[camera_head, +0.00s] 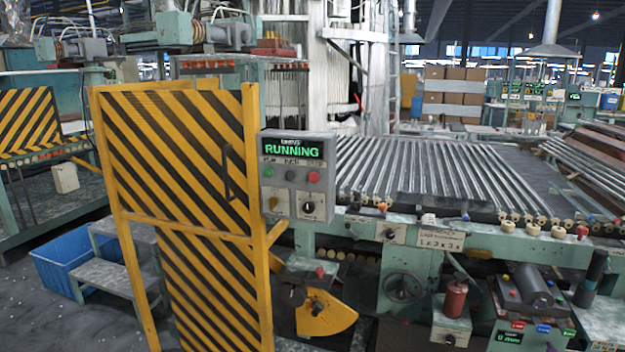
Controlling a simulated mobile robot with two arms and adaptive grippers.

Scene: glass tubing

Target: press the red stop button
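A grey control box (297,205) is mounted at the right edge of the yellow-and-black striped gate. Its display (292,150) reads "RUNNING" in green. A dark rotary knob (308,207) sits under the red button. Nothing covers the red button. Neither of my grippers shows in the head view.
The striped gate (180,130) stands in front at left-centre, with a dark handle. A conveyor of glass tubes (440,180) lies behind and right of the box. A blue bin (68,262) and grey steps (110,275) stand at the left.

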